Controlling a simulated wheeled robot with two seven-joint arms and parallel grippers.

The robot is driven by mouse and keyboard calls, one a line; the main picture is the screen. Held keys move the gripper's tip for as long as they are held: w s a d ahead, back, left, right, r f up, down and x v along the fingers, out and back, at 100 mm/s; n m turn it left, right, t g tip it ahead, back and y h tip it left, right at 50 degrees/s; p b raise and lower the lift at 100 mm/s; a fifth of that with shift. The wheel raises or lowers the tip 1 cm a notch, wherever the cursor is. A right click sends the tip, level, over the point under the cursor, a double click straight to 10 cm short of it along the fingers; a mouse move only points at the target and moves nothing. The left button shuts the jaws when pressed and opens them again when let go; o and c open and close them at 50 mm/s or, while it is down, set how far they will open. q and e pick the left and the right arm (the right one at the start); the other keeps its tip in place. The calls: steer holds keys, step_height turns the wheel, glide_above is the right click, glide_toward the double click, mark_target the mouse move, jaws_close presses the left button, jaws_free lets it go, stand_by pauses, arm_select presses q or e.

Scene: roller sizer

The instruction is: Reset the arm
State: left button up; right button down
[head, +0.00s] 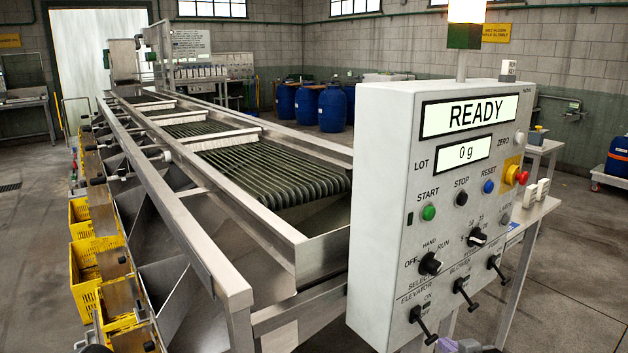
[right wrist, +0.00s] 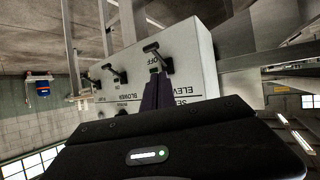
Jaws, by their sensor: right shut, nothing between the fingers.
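The grey control cabinet (head: 385,200) stands at the right, with its upper display (head: 469,115) reading "READY" and the lower one (head: 463,153) reading "0 g". My right gripper (head: 465,346) just shows at the bottom edge, below the cabinet's lower levers. In the right wrist view its dark fingers (right wrist: 158,92) are together and empty, pointing at the cabinet's panel near the elevator lever (right wrist: 156,50). I cannot tell whether they touch it. The elevator lever also shows in the head view (head: 423,325), beside the blower lever (head: 465,294). My left gripper is not in view.
The steel roller sizer (head: 225,285) runs back from the cabinet's left, with yellow crates (head: 85,265) along its left side. A red emergency stop (head: 521,178) sits on the cabinet's right side. Blue barrels (head: 332,108) stand behind. Open floor (head: 580,270) lies at the right.

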steer(key=s+a+f+m+g+y, duration=0.1)
steer(key=s+a+f+g, duration=0.15)
steer(key=f, duration=0.45)
steer(key=s+a+f+m+g, duration=0.1)
steer(key=s+a+f, duration=0.25)
steer(key=f, duration=0.25)
steer(key=s+a+f+g+y, duration=0.1)
steer(key=s+a+f+g, duration=0.3)
steer(key=s+a+f, duration=0.3)
steer(key=s+a+f+m+g+y, duration=0.1)
steer(key=s+a+f+g, duration=0.3)
steer(key=s+a+f, duration=0.4)
steer(key=s+f, duration=0.5)
steer(key=s, duration=0.4)
steer(key=shift+s+f+g+y, duration=0.3)
steer(key=shift+g, duration=0.05)
